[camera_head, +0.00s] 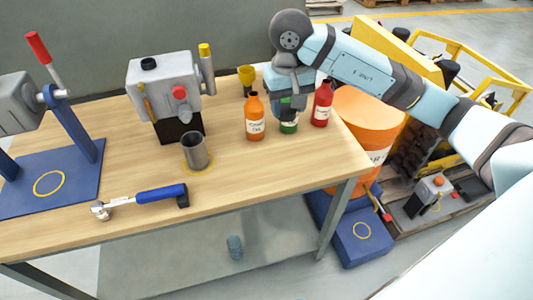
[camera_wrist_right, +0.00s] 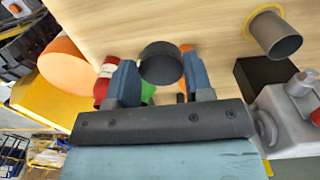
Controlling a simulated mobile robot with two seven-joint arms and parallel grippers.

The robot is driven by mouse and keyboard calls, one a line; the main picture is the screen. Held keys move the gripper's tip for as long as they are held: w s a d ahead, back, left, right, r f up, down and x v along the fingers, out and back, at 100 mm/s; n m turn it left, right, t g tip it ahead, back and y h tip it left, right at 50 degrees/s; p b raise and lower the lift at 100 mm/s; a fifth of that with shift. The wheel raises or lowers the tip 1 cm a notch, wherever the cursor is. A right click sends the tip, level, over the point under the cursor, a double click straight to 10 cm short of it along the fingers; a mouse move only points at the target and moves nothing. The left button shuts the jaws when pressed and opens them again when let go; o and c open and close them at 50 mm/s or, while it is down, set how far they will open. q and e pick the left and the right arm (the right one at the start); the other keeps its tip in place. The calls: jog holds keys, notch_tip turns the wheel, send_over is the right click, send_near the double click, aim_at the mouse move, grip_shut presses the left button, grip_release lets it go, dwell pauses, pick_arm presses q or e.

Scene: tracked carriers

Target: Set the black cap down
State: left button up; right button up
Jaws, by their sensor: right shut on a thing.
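The black cap (camera_wrist_right: 160,63) shows in the right wrist view as a dark round piece between the two blue fingers. My right gripper (camera_wrist_right: 160,80) is shut on it. My left gripper is not in view.
An orange bottle (camera_head: 255,120) and a red bottle (camera_head: 322,105) stand close on either side. A metal cup (camera_head: 195,152), a grey machine (camera_head: 165,88) and a blue-handled tool (camera_head: 150,196) are further left. The workbench's (camera_head: 290,165) front right is clear.

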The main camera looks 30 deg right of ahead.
aim_at(283, 169)
notch_tip(283, 169, down, 18)
jog(key=shift+f+b, duration=0.25)
jog(key=shift+b, duration=0.2)
jog(key=shift+f+b, duration=0.25)
jog(key=shift+b, duration=0.1)
jog(key=o, duration=1)
jog(key=shift+r, duration=0.1)
jog(key=shift+r, duration=0.1)
